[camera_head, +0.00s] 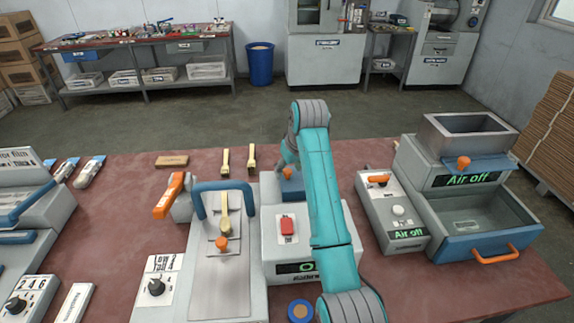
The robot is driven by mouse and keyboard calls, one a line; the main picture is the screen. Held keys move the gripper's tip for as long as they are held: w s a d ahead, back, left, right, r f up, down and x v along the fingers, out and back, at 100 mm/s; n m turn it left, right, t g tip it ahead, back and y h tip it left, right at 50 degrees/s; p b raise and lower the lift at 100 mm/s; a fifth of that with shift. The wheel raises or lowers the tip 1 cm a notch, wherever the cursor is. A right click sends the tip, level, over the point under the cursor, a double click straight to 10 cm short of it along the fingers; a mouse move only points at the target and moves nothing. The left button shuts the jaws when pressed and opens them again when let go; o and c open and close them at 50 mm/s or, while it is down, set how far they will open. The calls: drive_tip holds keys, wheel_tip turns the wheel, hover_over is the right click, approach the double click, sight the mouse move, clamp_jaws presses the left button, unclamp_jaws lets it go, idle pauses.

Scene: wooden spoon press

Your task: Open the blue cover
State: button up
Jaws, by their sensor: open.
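A blue cover (291,187) with a small orange knob (287,173) sits at the back of a grey box (268,245), which also has a red button and a dark display. My gripper (286,164) is at the far end of my teal arm, pointing down close to the orange knob. The arm hides much of the gripper and the right part of the cover. I cannot tell whether the fingers touch the knob. Nothing shows held in the gripper.
Left of the box stands a press with a blue handle (224,187), an orange lever (169,196) and a wooden spoon (223,215). Two spoons lie behind it. At right are a control box (392,212) and a hopper unit with a blue drawer (484,243).

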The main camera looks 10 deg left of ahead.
drive_tip(key=shift+f, duration=0.2)
clamp_jaws()
drive_tip(key=shift+a, duration=0.1)
drive_tip(key=shift+w+r, duration=0.1)
